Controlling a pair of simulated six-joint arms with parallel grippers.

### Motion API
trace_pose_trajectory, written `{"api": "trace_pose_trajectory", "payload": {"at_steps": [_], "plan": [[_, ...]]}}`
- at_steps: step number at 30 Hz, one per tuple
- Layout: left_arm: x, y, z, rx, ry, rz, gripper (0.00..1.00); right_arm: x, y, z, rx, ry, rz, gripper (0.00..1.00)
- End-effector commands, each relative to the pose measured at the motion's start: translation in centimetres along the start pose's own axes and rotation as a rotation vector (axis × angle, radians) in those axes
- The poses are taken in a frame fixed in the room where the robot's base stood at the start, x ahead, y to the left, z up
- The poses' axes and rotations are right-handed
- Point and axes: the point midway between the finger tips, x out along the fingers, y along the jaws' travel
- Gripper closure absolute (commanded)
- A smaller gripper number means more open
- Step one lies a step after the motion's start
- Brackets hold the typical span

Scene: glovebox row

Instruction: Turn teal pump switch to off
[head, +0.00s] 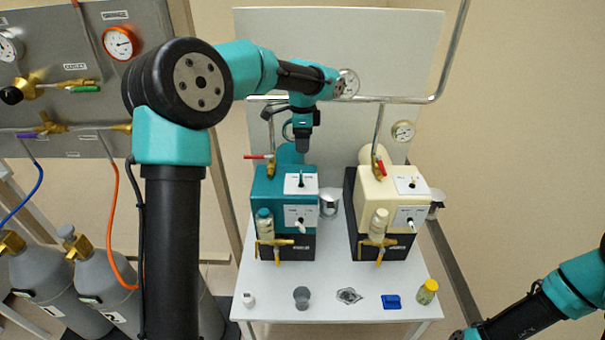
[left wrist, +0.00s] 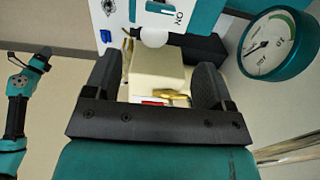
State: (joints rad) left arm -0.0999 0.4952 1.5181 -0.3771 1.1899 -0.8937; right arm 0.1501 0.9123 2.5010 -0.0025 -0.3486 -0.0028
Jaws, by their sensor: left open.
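The teal pump (head: 270,190) stands on the left of the white table. A white plate (head: 294,184) on its upper part carries a small dark switch lever (head: 301,177), which seems to point up; its label is too small to read. My left gripper (head: 303,145) hangs above and behind this plate, apart from it. In the left wrist view its two fingers (left wrist: 155,85) are spread with nothing held. A white plate (left wrist: 180,12) with upside-down "ON" lettering shows beyond them. My right arm enters at the lower right; its gripper's state cannot be made out.
The cream pump (head: 376,188) stands to the right, with a red-handled valve (head: 380,165). A metal pipe (head: 420,100) and gauges are behind. Small items, including a blue block (head: 391,301), line the table's front.

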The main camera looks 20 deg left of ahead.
Motion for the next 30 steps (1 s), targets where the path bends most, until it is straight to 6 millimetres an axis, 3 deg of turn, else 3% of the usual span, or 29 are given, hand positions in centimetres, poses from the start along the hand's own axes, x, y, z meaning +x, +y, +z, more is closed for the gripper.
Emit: {"api": "trace_pose_trajectory", "payload": {"at_steps": [18,24,30], "plan": [[10.6,0.1,0.0,0.001,-0.001,0.004,0.23,0.0,0.0,0.0,0.0,0.0,0.0,0.57],[12.7,0.1,0.0,-0.001,-0.001,0.003,0.23,0.0,0.0,0.0,0.0,0.0,0.0,0.57],[13.1,0.0,0.0,0.0,0.001,0.001,0.23,0.0,0.0,0.0,0.0,0.0,0.0,0.57]]}}
